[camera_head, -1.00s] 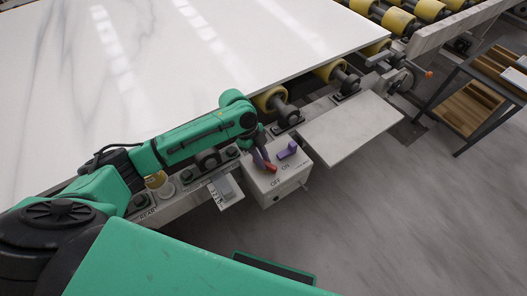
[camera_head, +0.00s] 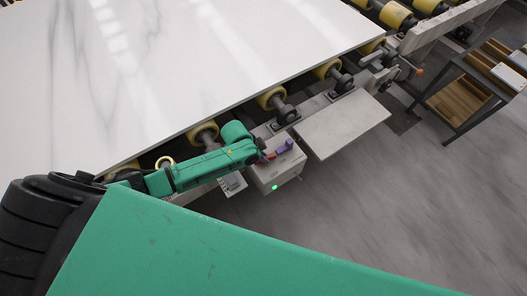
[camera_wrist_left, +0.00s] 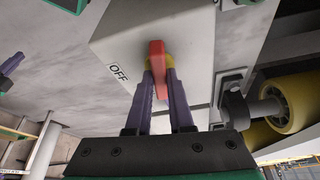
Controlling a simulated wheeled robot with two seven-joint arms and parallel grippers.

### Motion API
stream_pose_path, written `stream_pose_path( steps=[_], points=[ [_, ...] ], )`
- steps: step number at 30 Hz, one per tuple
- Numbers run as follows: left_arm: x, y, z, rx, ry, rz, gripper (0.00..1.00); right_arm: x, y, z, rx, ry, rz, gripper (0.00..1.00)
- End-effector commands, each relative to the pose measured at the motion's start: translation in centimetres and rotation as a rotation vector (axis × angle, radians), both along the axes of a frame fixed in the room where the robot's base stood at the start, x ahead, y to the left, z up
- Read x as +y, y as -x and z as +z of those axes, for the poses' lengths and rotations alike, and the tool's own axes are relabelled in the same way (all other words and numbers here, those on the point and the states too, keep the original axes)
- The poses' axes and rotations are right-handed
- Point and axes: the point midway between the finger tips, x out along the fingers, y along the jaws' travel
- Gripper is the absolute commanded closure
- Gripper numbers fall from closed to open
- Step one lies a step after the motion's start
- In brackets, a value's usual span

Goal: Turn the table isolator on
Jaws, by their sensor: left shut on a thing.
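The isolator is a pale grey box (camera_head: 282,174) beside the roller frame, with a lit green lamp (camera_head: 274,187) on its front. Its red handle (camera_head: 269,155) shows partly in the head view and clearly in the left wrist view (camera_wrist_left: 157,55). There the handle points away from the OFF label (camera_wrist_left: 118,73). My left gripper (camera_wrist_left: 161,76) is shut on the handle, one purple finger on each side. A purple piece (camera_head: 285,147) shows beside the handle; I cannot tell whether it is a finger. The ON label is hidden.
A large white slab (camera_head: 180,70) lies on yellow rollers (camera_head: 272,98) behind the box. A flat grey plate (camera_head: 343,124) sticks out to its right. A shelf rack (camera_head: 470,92) stands farther right. The floor in front is clear.

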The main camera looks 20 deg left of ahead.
Motion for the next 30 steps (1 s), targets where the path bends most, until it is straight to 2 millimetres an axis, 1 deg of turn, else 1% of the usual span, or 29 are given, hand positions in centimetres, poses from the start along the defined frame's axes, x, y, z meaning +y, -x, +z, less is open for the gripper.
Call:
stream_pose_path(
  steps=[1,9,17,28,29,30],
  points=[
    [-0.1,0.0,0.5,-0.001,0.001,0.031,1.00,0.0,0.0,0.8,0.000,0.000,0.000,1.00],
    [-0.1,-0.1,0.3,-0.003,0.000,0.171,1.00,0.0,0.0,2.0,0.000,0.000,0.000,1.00],
    [-0.1,-0.1,0.2,-0.003,0.001,0.220,1.00,0.1,0.0,2.3,0.000,-0.001,-0.001,1.00],
    [-0.1,-0.1,0.1,-0.004,0.001,0.224,1.00,0.1,0.0,2.3,0.000,-0.002,-0.002,1.00],
    [-0.1,-0.1,0.1,-0.004,0.002,0.224,0.73,0.1,0.0,2.3,0.000,-0.002,-0.002,1.00],
    [-0.1,-0.1,0.1,-0.003,0.001,0.224,0.57,0.1,0.0,2.3,0.000,-0.002,-0.002,1.00]
  ],
)
